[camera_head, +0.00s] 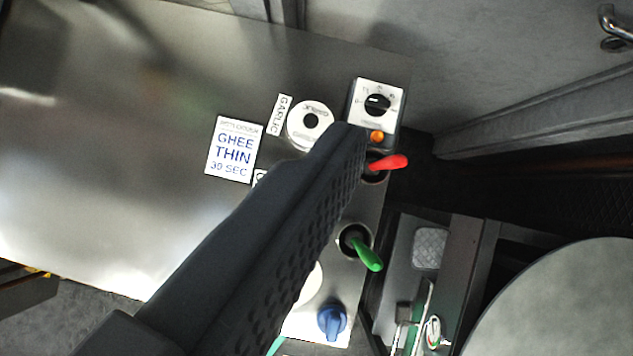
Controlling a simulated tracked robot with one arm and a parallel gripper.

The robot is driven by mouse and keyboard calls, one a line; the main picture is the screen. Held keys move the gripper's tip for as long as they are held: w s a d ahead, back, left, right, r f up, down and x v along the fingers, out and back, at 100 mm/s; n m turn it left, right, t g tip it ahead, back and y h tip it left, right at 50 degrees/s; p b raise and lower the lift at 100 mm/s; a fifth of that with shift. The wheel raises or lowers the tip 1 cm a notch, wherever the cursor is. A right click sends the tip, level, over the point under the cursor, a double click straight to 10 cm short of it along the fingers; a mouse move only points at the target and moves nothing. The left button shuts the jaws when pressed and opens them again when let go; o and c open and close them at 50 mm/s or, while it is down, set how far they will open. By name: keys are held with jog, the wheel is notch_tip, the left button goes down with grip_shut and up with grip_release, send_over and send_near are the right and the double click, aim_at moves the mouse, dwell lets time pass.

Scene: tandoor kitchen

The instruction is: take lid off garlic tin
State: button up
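My gripper (346,145) reaches up from the lower left as one long dark finger with a bumpy side. Its tip overlaps the lid's lower right edge in the picture; contact cannot be told. A second finger is not distinguishable. Nothing is visibly held.
A dial box (379,90) with an orange light stands right of the lid. Below are a red handle (388,162), a green handle (368,254) and a blue knob (332,320). A "GHEE THIN" card (234,150) lies left. The steel counter (110,130) is clear farther left.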

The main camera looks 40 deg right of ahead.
jog(key=w+a+f+n+g+p, duration=0.2)
jog(key=w+f+p, duration=0.1)
jog(key=f, duration=0.2)
jog(key=w+a+f+n+g+p, duration=0.2)
jog(key=w+a+f+n+g, duration=0.1)
jog(key=f, duration=0.3)
jog(key=n+g+p, duration=0.4)
jog(key=p, duration=0.3)
send_over(314, 123)
notch_tip(314, 123, down, 18)
jog(key=shift+s+a+f, duration=0.1)
jog(key=shift+f, duration=0.05)
jog(key=shift+f+p, duration=0.8)
jog(key=shift+f, duration=2.25)
jog(key=c, duration=1)
